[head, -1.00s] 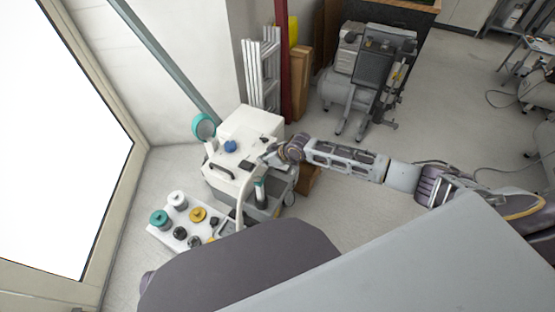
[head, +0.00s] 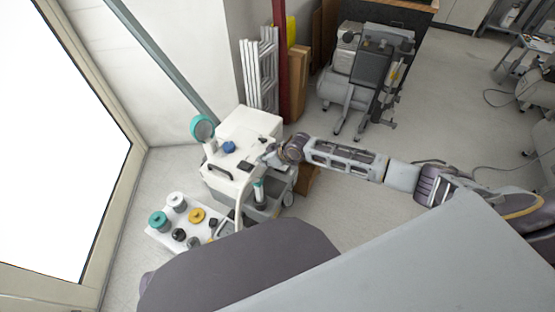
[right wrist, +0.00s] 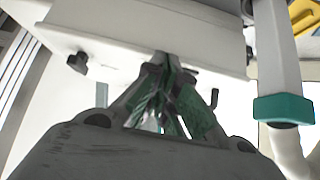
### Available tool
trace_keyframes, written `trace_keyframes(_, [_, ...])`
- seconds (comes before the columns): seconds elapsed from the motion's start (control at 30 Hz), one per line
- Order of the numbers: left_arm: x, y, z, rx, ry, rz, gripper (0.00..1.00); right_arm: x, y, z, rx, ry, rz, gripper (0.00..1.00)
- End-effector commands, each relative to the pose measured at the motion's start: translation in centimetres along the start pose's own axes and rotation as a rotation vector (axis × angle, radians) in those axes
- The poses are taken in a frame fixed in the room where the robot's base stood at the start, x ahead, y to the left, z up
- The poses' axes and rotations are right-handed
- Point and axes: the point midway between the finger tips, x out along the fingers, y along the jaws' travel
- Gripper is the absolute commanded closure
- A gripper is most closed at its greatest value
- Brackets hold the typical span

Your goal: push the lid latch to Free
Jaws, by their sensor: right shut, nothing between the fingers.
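The white machine (head: 250,125) stands by the wall in the head view, with a blue knob (head: 229,147), a black handle (head: 220,174) and a small dark rectangular part (head: 246,166) on top. My right gripper (head: 268,156) is at the right side of its top. In the right wrist view the gripper (right wrist: 162,62) is shut and empty, its tips close to the edge of a white panel (right wrist: 140,30). A black knob (right wrist: 78,63) and a small dark pin (right wrist: 214,97) show beside it. I cannot tell which part is the latch or whether the tips touch it. My left gripper is not in view.
A white tube with a teal collar (right wrist: 284,109) is close to the right of the gripper. A tray (head: 160,238) with several coloured spools and jars is in front of the machine.

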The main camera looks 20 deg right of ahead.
Motion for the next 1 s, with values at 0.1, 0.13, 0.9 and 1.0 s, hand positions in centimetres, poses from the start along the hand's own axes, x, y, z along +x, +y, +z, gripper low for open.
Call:
trace_keyframes(0.1, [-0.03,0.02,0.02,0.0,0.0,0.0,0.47,0.1,0.0,0.11,0.001,0.0,0.0,1.0])
trace_keyframes(0.13, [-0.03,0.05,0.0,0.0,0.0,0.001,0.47,0.13,0.01,0.15,0.001,0.0,0.0,1.0])
trace_keyframes(0.9, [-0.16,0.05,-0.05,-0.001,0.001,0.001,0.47,0.53,0.0,0.5,0.0,0.0,0.0,1.0])
trace_keyframes(1.0, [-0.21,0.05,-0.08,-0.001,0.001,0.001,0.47,0.57,-0.01,0.31,0.0,0.001,0.0,1.0])
